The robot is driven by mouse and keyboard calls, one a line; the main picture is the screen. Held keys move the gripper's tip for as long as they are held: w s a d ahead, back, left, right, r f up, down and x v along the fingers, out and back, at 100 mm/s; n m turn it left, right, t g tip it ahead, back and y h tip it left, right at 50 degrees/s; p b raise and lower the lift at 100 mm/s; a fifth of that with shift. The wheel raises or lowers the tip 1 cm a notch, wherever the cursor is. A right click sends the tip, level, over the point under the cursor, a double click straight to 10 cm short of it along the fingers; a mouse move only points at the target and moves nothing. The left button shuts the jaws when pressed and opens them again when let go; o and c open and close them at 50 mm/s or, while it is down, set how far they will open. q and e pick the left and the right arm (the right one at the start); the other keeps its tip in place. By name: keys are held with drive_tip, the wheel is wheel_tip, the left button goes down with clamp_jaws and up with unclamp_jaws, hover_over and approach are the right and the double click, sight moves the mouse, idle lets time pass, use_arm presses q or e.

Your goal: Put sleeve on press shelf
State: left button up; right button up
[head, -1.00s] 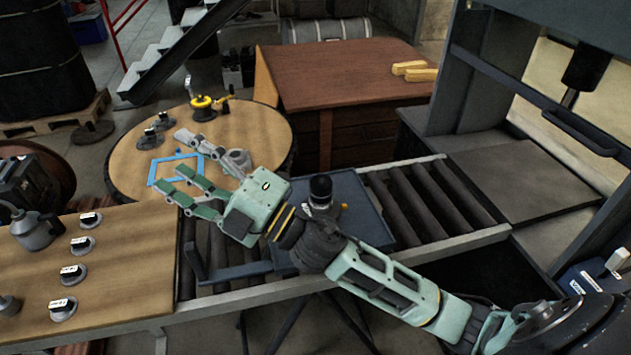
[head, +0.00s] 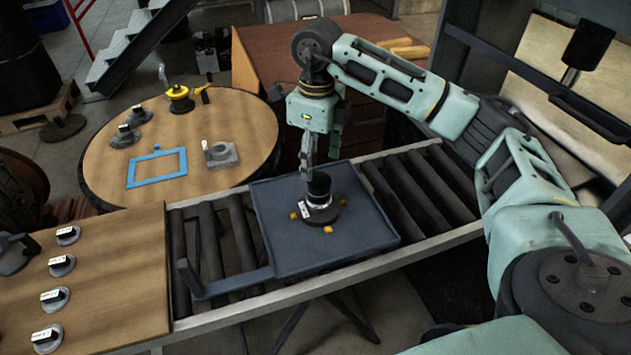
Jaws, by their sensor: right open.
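A dark cylindrical piece with a pale band near its lower part, likely the sleeve (head: 319,189), stands upright on a dark round base on the blue-grey tray (head: 350,250). Small yellow blocks sit around its base, and a white tag shows beside it. My right gripper (head: 319,165) points down just above the sleeve, open, with its fingers apart and nothing between them. Whether a finger touches the sleeve I cannot tell. The press (head: 590,45) stands at the right, its ram hanging down. Its shelf is mostly hidden behind my right arm. My left gripper is not in view.
The tray rests on a roller conveyor (head: 425,188). A wooden bench (head: 110,270) with several tagged parts is at left. A round table (head: 105,180) holds a blue frame (head: 157,168), a grey block (head: 220,153) and a yellow tool (head: 178,95). A brown cabinet (head: 255,70) stands behind.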

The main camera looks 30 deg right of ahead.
sight(318, 180)
drive_tip(key=shift+s+d+f, duration=0.1)
drive_tip(key=shift+d+f, duration=0.15)
drive_tip(key=shift+d, duration=0.05)
wheel_tip(318, 180, down, 6)
drive_tip(key=p, duration=0.3)
drive_tip(key=shift+s+f, duration=0.15)
drive_tip(key=shift+f, duration=0.4)
drive_tip(key=shift+c, duration=0.4)
clamp_jaws()
drive_tip(key=shift+r, duration=0.1)
